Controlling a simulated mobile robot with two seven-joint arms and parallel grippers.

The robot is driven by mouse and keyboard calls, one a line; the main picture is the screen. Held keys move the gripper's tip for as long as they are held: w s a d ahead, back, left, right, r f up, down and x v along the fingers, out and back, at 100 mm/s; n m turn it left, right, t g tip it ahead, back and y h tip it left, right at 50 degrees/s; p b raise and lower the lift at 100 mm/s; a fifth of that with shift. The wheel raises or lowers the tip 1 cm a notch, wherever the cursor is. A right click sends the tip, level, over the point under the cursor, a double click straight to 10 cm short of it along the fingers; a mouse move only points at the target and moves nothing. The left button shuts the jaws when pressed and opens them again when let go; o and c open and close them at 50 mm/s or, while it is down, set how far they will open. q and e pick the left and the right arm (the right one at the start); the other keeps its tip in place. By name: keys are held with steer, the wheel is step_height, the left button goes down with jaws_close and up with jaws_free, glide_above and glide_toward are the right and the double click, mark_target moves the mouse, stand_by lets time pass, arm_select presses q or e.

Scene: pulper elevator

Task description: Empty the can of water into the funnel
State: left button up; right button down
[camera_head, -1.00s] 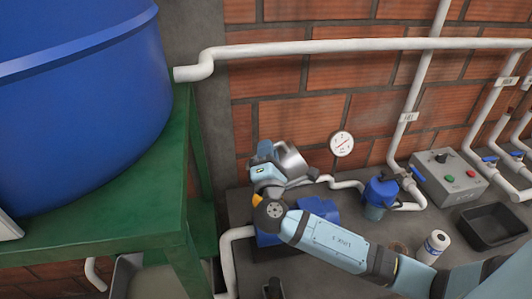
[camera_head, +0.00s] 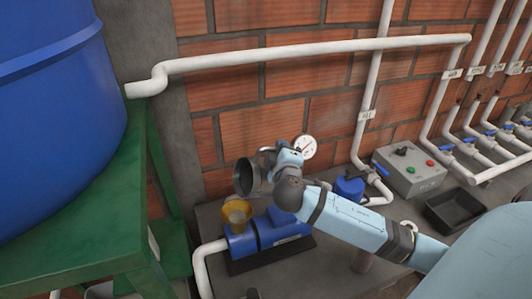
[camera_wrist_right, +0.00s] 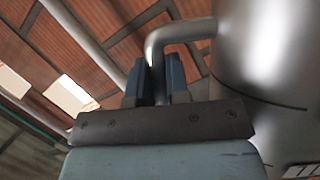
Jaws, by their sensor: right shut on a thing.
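The grey metal can (camera_head: 243,178) is held in the air, tilted on its side with its dark open mouth facing left. The yellow funnel (camera_head: 237,213) stands on the left end of the blue pump (camera_head: 268,235), just below and slightly left of the can's mouth. No water stream is visible. My right gripper (camera_head: 284,154) is shut on the can's handle; in the wrist view the fingers (camera_wrist_right: 157,82) close around the bent metal handle (camera_wrist_right: 182,32) beside the can's body (camera_wrist_right: 268,50). My left gripper is out of view.
A white pipe (camera_head: 300,50) runs along the brick wall above the can. A gauge (camera_head: 305,147) and a blue-topped filter (camera_head: 349,188) stand behind my arm. A control box (camera_head: 409,170) and black tray (camera_head: 455,210) lie right. A green stand (camera_head: 90,255) with a blue tank (camera_head: 55,110) is left.

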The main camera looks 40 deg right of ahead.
steer(key=shift+s+d+f+m+g+y, duration=0.1)
steer(key=shift+d+m+g+y, duration=0.1)
steer(key=shift+d+m, duration=0.4)
steer(key=shift+s+d+f+m+g+y, duration=0.1)
steer(key=shift+d+m+y, duration=0.1)
steer(key=shift+d+m, duration=0.35)
step_height(320, 180, down, 11)
steer(key=m+g+y+b, duration=0.1)
steer(key=m+y, duration=0.3)
steer(key=m, duration=0.4)
steer(key=shift+d+r+y+b, duration=0.15)
steer(key=shift+r+y+b, duration=0.05)
steer(key=shift+y+b, duration=0.2)
